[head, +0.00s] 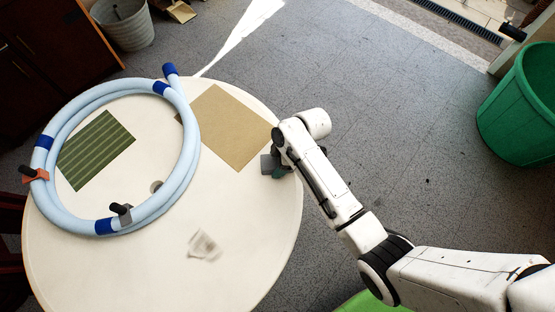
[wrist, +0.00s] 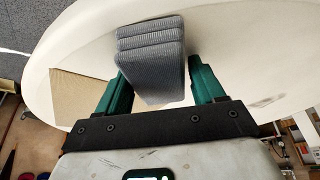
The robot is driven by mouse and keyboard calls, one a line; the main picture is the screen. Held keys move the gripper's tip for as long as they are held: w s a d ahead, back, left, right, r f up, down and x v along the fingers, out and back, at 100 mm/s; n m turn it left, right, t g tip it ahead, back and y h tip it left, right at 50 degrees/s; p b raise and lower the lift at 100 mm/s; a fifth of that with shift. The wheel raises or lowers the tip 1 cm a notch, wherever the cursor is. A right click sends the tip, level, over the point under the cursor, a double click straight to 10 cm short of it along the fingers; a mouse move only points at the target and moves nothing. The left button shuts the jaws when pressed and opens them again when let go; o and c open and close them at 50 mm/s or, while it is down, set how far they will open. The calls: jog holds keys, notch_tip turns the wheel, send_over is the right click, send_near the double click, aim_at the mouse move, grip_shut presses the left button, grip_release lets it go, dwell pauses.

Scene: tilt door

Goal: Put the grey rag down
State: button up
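The grey rag (wrist: 150,62) is a folded, ribbed block between the green fingers of my gripper (wrist: 160,88) in the wrist view. The fingers lie along its two sides and appear closed on it. In the head view the rag (head: 266,164) shows as a small grey patch at the right edge of the round cream table (head: 255,225), with my gripper (head: 279,170) at it. My arm partly hides the gripper there. I cannot tell whether the rag touches the tabletop.
A tan square mat (head: 228,125) lies just left of the rag. A coiled pale-blue hose (head: 188,155) surrounds a green striped mat (head: 95,150) at left. A small whitish mark or item (head: 204,246) is at the front. A green bin (head: 520,110) stands right.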

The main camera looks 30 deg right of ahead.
jog(key=o, duration=0.4)
jog(key=v, duration=1.2)
jog(key=s+d+m+h, duration=0.1)
jog(key=s+m, duration=0.3)
jog(key=s, duration=0.3)
jog(key=s+d+m+h, duration=0.1)
jog(key=s+m, duration=0.4)
jog(key=s, duration=0.2)
jog(key=s+d+m+g+h, duration=0.1)
jog(key=s+m+h, duration=0.1)
jog(key=s+m, duration=0.2)
jog(key=shift+s+d, duration=0.2)
jog(key=shift+s, duration=0.55)
jog(key=shift+s+d, duration=0.15)
jog(key=shift+s, duration=0.6)
